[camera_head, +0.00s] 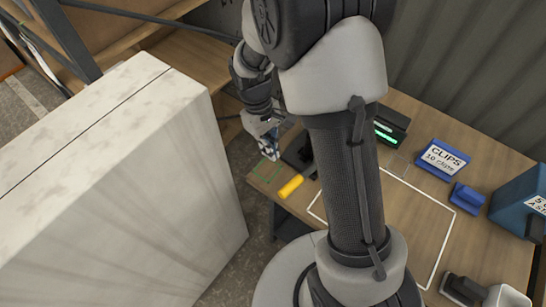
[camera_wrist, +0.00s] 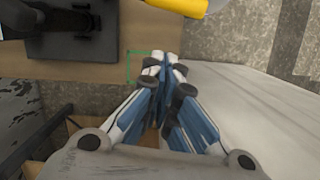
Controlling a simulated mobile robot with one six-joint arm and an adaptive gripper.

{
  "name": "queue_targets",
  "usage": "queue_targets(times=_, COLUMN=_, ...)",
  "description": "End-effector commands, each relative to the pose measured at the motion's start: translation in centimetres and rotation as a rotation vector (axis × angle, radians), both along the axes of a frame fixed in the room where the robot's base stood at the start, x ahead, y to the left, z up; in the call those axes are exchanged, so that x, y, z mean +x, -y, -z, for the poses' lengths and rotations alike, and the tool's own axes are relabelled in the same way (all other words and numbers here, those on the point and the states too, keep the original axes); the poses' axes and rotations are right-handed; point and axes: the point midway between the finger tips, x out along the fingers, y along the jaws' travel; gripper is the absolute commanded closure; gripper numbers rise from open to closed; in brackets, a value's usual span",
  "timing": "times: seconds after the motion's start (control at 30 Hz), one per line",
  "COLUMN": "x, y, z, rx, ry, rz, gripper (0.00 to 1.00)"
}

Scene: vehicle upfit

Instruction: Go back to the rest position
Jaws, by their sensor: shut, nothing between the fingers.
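In the wrist view my gripper (camera_wrist: 163,62) points at the bench edge, over a green outlined rectangle (camera_wrist: 130,66). That green outline (camera_head: 266,172) also shows in the head view, partly behind the fingers. A yellow cylindrical object (camera_head: 291,186) lies on the bench just right of the outline. It is cut off at the top of the wrist view (camera_wrist: 180,6).
A large pale panel-sided box (camera_head: 110,170) stands close left of my gripper. On the bench (camera_head: 485,245) are a blue CLIPS holder (camera_head: 442,160), a smaller blue item (camera_head: 466,197), a blue bin (camera_head: 518,200) and a dark device with a green light (camera_head: 388,130). A white outline encloses free bench.

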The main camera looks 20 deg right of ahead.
Motion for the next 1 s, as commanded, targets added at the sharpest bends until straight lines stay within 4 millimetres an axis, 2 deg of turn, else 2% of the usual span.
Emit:
queue_targets(times=0.03, x=0.3, y=-0.1, z=-1.4, rx=0.001, ry=0.004, rz=0.000, gripper=1.00)
queue_targets(times=0.1, x=0.5, y=-0.2, z=-2.7, rx=0.001, ry=0.003, rz=0.000, gripper=1.00)
queue_targets(times=0.3, x=1.0, y=-0.5, z=-5.0, rx=-0.001, ry=0.000, rz=-0.001, gripper=1.00)
queue_targets(times=0.7, x=0.9, y=-0.5, z=-6.0, rx=0.001, ry=0.012, rz=0.007, gripper=1.00)
queue_targets(times=0.87, x=-0.5, y=-0.1, z=-9.0, rx=0.010, ry=0.088, rz=0.061, gripper=1.00)
queue_targets(times=1.0, x=-3.4, y=0.4, z=-12.6, rx=0.027, ry=0.194, rz=0.142, gripper=1.00)
